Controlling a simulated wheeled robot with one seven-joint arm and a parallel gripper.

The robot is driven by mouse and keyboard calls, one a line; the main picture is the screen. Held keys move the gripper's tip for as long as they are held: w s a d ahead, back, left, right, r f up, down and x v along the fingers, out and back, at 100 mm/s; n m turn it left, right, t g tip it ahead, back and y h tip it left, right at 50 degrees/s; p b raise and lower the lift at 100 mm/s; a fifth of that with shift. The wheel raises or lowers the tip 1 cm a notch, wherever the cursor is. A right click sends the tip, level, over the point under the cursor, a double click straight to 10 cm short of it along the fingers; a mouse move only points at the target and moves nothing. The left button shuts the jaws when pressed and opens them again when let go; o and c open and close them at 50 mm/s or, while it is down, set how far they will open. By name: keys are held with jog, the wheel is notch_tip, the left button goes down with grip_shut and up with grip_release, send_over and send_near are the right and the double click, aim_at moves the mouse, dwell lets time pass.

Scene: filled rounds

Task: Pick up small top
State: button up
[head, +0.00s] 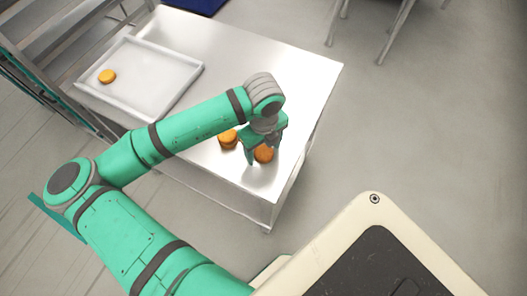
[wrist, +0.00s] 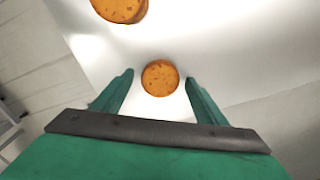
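A small round orange-brown top (wrist: 160,77) lies on the steel table, between and just beyond my fingertips in the wrist view. In the head view it shows below my gripper (head: 262,150) as an orange disc (head: 264,154), partly covered by a finger. My gripper, also in the wrist view (wrist: 158,82), is open, with a finger on each side of the top. I cannot tell its exact height above the table. A second, thicker orange round (wrist: 120,8) sits farther off, cut by the wrist view's top edge; it also shows in the head view (head: 228,138).
A white tray (head: 180,92) lies at the table's far left with one orange round (head: 107,76) in it. The steel table (head: 290,70) is bare at the right and back. Chair legs (head: 398,30) stand beyond it. A metal rack is at the left.

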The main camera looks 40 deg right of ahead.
jog(key=c, duration=0.6)
jog(key=shift+r, duration=0.1)
